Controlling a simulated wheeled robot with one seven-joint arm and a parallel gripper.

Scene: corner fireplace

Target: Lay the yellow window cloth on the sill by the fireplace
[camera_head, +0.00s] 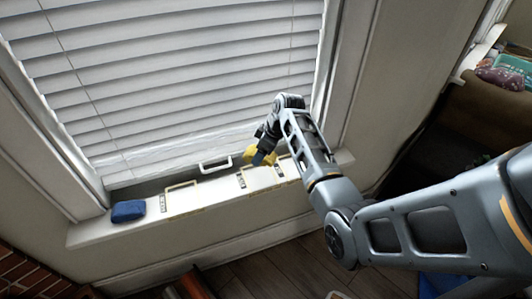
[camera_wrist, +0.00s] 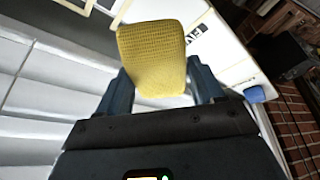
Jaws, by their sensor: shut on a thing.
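The yellow window cloth (camera_wrist: 152,50) is a textured, rounded pad between the two fingers of my gripper (camera_wrist: 160,84) in the wrist view. My gripper is shut on it. In the head view my gripper (camera_head: 263,156) is over the right half of the white sill (camera_head: 105,231), close to the window. Only small yellow parts of the cloth (camera_head: 249,153) show there around the fingers. The sill (camera_wrist: 232,65) lies beyond the cloth in the wrist view. I cannot tell whether the cloth touches the sill.
A blue block or sponge (camera_head: 128,211) sits at the sill's left end. Pale outlined frames with dark labels (camera_head: 163,203) mark the sill. White blinds (camera_head: 180,80) rise behind it. A brown sofa (camera_head: 490,115) stands at the right. Red brick (camera_head: 30,262) shows at lower left.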

